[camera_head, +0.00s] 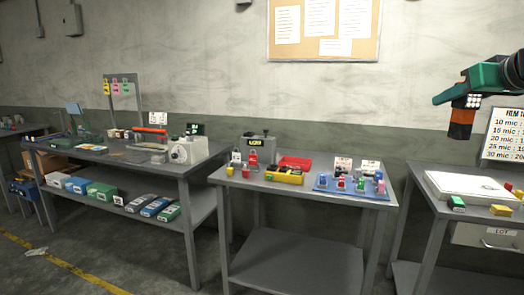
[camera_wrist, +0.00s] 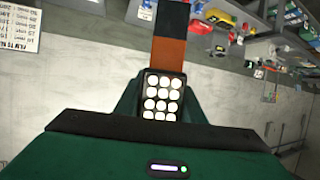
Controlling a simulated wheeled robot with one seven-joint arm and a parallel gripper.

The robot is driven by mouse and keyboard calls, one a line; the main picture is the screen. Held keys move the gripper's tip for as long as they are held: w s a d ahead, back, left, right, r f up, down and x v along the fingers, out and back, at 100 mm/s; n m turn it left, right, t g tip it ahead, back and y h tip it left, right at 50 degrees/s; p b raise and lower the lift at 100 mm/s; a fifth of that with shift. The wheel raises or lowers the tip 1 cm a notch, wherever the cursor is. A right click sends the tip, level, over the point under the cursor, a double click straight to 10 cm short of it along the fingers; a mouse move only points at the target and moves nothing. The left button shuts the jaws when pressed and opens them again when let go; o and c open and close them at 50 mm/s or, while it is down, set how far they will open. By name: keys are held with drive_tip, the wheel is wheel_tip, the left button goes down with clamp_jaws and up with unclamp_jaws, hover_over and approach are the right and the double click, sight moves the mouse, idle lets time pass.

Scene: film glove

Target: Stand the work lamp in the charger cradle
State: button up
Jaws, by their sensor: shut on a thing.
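My gripper (camera_head: 464,97), with a green body, is raised at the upper right of the head view. It is shut on the work lamp (camera_head: 461,124), which has a black and orange body and a panel of white lights. The lamp hangs below the jaws, above the right-hand table and apart from it. In the wrist view the lamp's lit panel (camera_wrist: 162,97) faces the camera between the jaws, with its orange part (camera_wrist: 168,52) beyond. I cannot identify the charger cradle for certain; a grey unit with a lettered dark sign (camera_head: 256,142) stands on the middle table.
A white panel (camera_head: 470,187) lies on the right table. A crowded bench stands left. Gaps separate the tables.

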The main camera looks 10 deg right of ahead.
drive_tip(key=shift+s+d, duration=0.35)
drive_tip(key=shift+d, duration=0.35)
drive_tip(key=shift+w, duration=0.1)
